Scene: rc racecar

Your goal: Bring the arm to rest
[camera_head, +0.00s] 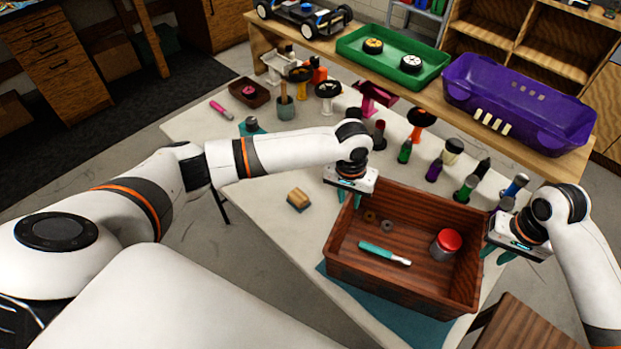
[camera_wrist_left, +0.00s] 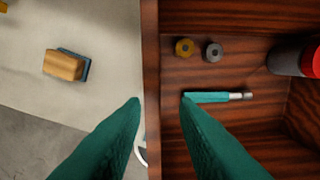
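My left gripper (camera_head: 349,197) is above the left rim of a brown wooden crate (camera_head: 375,279). In the left wrist view its teal fingers (camera_wrist_left: 162,99) are apart, with the crate's wall (camera_wrist_left: 151,60) showing between them. The gap is wider than the wall, and I see no firm grip. My right gripper (camera_head: 497,254) is at the crate's right side, its teal fingers apart. I cannot tell whether it touches the rim. Inside the crate lie a teal-handled tool (camera_head: 384,252), a red-lidded jar (camera_head: 445,244) and two small rings (camera_head: 378,220).
The crate stands on a teal mat (camera_head: 415,325) on the pale table. A wooden block brush (camera_head: 298,199) lies left of it. Several bottles (camera_head: 467,187) stand behind it. A shelf behind holds a green tray (camera_head: 430,80), a purple bin (camera_head: 560,130) and a blue-black car chassis (camera_head: 303,17).

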